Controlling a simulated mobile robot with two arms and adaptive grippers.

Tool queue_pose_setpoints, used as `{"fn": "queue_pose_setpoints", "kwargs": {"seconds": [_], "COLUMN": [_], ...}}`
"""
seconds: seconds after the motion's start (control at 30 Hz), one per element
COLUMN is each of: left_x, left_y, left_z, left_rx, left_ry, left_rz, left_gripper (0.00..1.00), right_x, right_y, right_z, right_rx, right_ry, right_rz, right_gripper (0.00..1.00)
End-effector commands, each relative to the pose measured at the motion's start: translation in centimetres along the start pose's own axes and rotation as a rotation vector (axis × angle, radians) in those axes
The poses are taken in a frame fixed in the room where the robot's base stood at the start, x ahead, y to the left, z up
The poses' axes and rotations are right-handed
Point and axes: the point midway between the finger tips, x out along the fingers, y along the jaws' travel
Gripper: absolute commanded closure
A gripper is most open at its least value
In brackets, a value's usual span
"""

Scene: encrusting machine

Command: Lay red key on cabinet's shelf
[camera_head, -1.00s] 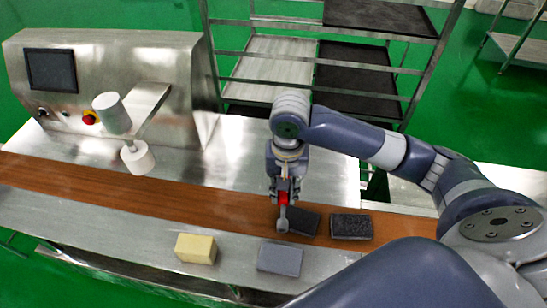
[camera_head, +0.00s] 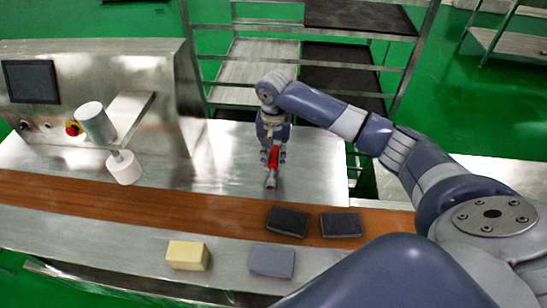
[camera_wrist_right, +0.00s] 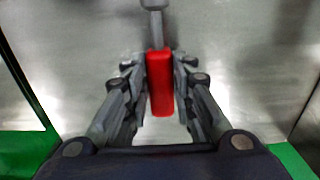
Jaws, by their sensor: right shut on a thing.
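The red key (camera_head: 273,158) has a red handle and a grey metal end. My right gripper (camera_head: 272,160) is shut on its red handle and holds it over the steel top behind the brown belt. In the right wrist view the red handle (camera_wrist_right: 160,82) sits between both fingers of the right gripper (camera_wrist_right: 160,80), with the grey end pointing away. The rack-like cabinet with shelves (camera_head: 262,73) stands behind the machine. Its light shelf and dark shelves show, apart from the key. My left gripper is not in view.
Two dark blocks (camera_head: 341,224) lie on the brown belt (camera_head: 120,203). A yellow block (camera_head: 187,255) and a grey block (camera_head: 272,260) lie on the front steel ledge. The encrusting machine (camera_head: 110,95) with its white nozzle stands at left. Green floor lies around.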

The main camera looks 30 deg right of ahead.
Motion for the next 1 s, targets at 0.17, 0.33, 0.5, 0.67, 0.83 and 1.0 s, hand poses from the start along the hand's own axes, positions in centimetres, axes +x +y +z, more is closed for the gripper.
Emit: {"fn": "queue_pose_setpoints", "kwargs": {"seconds": [0.17, 0.33, 0.5, 0.67, 0.83, 1.0], "left_x": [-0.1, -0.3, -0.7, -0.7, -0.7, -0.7], "left_y": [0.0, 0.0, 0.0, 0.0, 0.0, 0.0], "left_z": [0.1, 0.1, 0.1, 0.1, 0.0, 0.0], "left_rx": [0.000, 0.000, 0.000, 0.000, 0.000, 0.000], "left_ry": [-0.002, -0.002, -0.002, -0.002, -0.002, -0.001], "left_rz": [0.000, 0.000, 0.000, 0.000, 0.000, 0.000], "left_gripper": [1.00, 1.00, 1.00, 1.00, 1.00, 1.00], "right_x": [0.1, 0.8, 3.2, 3.7, 3.7, 4.0], "right_y": [-0.2, -0.3, -0.3, -0.3, -0.3, -0.2], "right_z": [-1.1, -1.8, -1.8, -1.8, -1.8, -1.8], "right_rx": [0.000, 0.000, -0.001, 0.000, -0.001, 0.000], "right_ry": [0.000, -0.003, -0.001, 0.001, 0.001, 0.001], "right_rz": [0.000, 0.003, 0.002, 0.000, 0.000, 0.001], "right_gripper": [1.00, 1.00, 1.00, 1.00, 1.00, 0.63]}}
